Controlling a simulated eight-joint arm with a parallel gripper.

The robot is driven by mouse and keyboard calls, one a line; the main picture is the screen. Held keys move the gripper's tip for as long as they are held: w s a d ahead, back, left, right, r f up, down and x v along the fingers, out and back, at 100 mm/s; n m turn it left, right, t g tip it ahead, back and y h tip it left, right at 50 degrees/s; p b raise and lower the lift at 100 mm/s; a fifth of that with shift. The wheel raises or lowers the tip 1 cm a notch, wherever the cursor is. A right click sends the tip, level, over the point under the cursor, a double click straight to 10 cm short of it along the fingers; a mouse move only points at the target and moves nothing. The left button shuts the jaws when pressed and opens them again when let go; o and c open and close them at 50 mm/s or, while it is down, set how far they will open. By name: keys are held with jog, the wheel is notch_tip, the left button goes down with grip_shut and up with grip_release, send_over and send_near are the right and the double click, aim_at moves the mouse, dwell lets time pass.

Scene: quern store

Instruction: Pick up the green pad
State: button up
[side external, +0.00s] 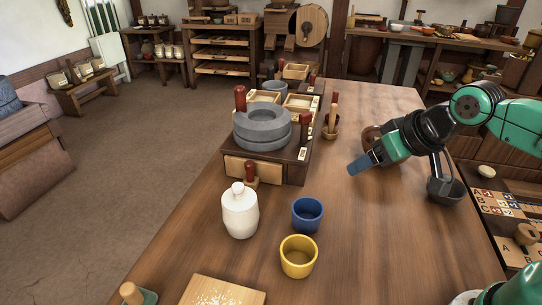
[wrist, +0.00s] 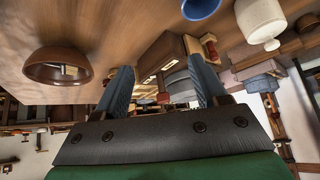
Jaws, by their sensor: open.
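A small dark green block with a round wooden knob on top (side external: 149,297) sits at the near left edge of the table, partly cut off by the frame. It is the only loose green thing I can make out, and I cannot tell for sure that it is the green pad. It does not show in the wrist view. My gripper (side external: 357,166) is above the right half of the table, far from that block, with its blue fingers pointing left. In the wrist view my gripper (wrist: 163,68) has its fingers apart with nothing held between them.
A grey stone quern (side external: 262,130) stands on a dark wooden stand mid-table. A white jar (side external: 239,213), a blue cup (side external: 307,217), a yellow cup (side external: 298,260) and a pale board (side external: 222,293) are nearer. A brown bowl (wrist: 42,70) is by my gripper.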

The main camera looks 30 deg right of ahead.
jog(key=w+a+m+y, duration=0.3)
jog(key=w+a+m, duration=0.15)
jog(key=a, duration=0.25)
jog(key=m+g+y, duration=0.7)
jog(key=m+y, duration=0.3)
jog(key=m, duration=0.3)
send_near(131, 293)
jog(key=a+f, duration=0.1)
jog(key=a, duration=0.1)
jog(key=w+a+f, duration=0.1)
jog(key=a+f, duration=0.1)
jog(key=shift+w, duration=0.1)
jog(key=shift+a+f, duration=0.1)
jog(key=shift+a, duration=0.25)
jog(key=shift+x, duration=2.7)
grip_shut()
